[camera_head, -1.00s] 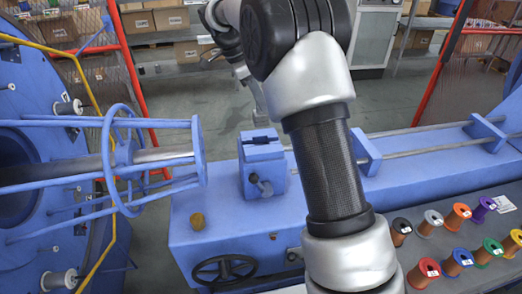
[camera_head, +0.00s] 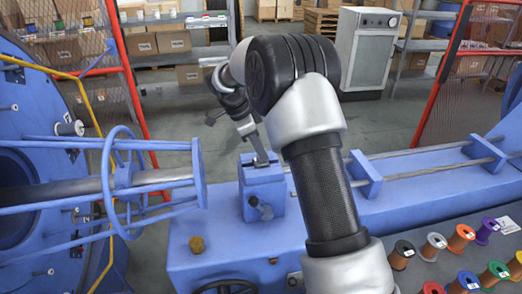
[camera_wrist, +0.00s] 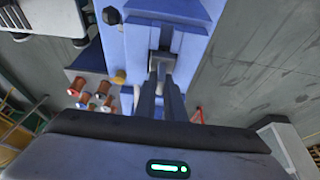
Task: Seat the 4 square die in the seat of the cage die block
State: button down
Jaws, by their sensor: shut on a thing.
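The cage die block (camera_head: 262,190) is a blue block on the blue machine bed, with a small lever on its front. My gripper (camera_head: 262,160) points down with its fingertips at the top of the block. In the wrist view the shut fingers (camera_wrist: 160,72) hold a small grey piece, which I take for the 4 square die (camera_wrist: 161,63), at the block's top (camera_wrist: 173,42). The fingers hide much of the die and the seat. I cannot tell whether the die is inside the seat or just above it.
The round blue cage (camera_head: 120,180) with its rods stands left of the block. Guide rods and a blue bracket (camera_head: 363,174) lie to the right. Several coloured spools (camera_head: 437,242) sit at the lower right. A brass-coloured knob (camera_head: 197,244) is on the bed's front.

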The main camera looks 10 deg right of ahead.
jog(key=c, duration=2.2)
grip_release()
jog(key=shift+f, duration=0.1)
jog(key=o, duration=0.4)
jog(key=shift+c, duration=0.2)
jog(key=v, duration=1.2)
jog(key=s+d+r+n+t+y, duration=0.1)
jog(key=s+d+r+n, duration=0.1)
jog(key=s+r+n, duration=0.45)
jog(key=s+d+r+n+t+y, duration=0.1)
jog(key=s+r+n, duration=0.15)
jog(key=s, duration=0.55)
jog(key=s+d+r+n+t+y, duration=0.1)
jog(key=s+d+r+n+t, duration=0.15)
jog(key=s, duration=0.65)
jog(key=s+f+n, duration=0.3)
jog(key=s, duration=0.2)
jog(key=s+f+n+t+y, duration=0.1)
jog(key=s+f+n, duration=0.2)
jog(key=s, duration=0.2)
jog(key=shift+s+a+y, duration=0.2)
jog(key=shift+a+y, duration=0.1)
jog(key=shift+a, duration=0.1)
